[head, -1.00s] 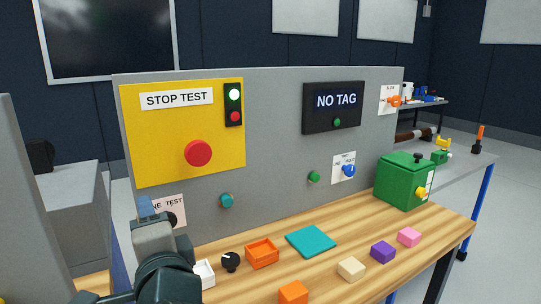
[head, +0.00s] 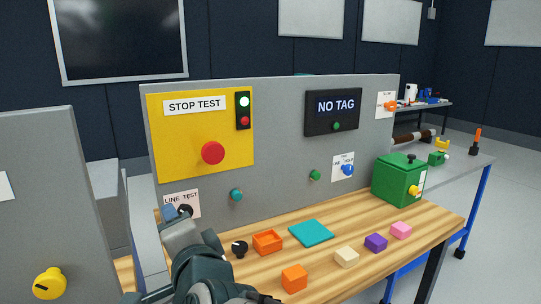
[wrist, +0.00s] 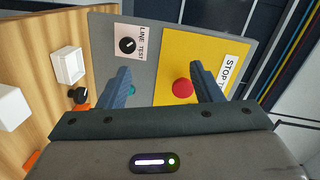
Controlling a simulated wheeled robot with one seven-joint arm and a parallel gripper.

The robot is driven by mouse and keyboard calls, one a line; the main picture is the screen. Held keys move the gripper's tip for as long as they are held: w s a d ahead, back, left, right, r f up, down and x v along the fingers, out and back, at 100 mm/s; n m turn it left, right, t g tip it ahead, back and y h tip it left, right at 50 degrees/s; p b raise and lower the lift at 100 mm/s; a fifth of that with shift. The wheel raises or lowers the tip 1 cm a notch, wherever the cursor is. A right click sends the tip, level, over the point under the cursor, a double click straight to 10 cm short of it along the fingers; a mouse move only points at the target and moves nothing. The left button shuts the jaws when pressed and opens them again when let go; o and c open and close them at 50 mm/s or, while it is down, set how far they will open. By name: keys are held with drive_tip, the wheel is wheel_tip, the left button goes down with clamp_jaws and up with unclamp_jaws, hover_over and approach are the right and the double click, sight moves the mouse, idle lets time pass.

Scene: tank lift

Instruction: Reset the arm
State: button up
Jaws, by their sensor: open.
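My gripper (wrist: 160,85) is open and empty, its two blue fingers apart in the wrist view. Behind them in that view are the grey panel and the red stop button (wrist: 182,88) on its yellow plate. In the head view my arm rises at the lower left, and the gripper is in front of the LINE TEST label (head: 183,203), partly covering it. The fingers show there only as a small blue tip, apart from the red button (head: 213,153), which is up and to the right.
The wooden bench (head: 325,275) holds an orange tray (head: 267,243), a teal plate (head: 311,233), several coloured blocks and a green box (head: 398,180). A black knob (head: 239,248) stands close beside my arm. Another grey panel with a yellow knob (head: 50,283) is at the left.

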drive_tip(key=s+d+n+g+h+p, duration=0.2)
drive_tip(key=d+n+g+h+p, duration=0.5)
drive_tip(key=d+p, duration=1.15)
drive_tip(key=s+d+n+g+h, duration=0.1)
drive_tip(key=s+d+g, duration=0.3)
drive_tip(key=d, duration=0.7)
drive_tip(key=shift+s+d+n+g, duration=0.35)
drive_tip(key=shift+s+n, duration=0.25)
drive_tip(key=shift+s, duration=0.45)
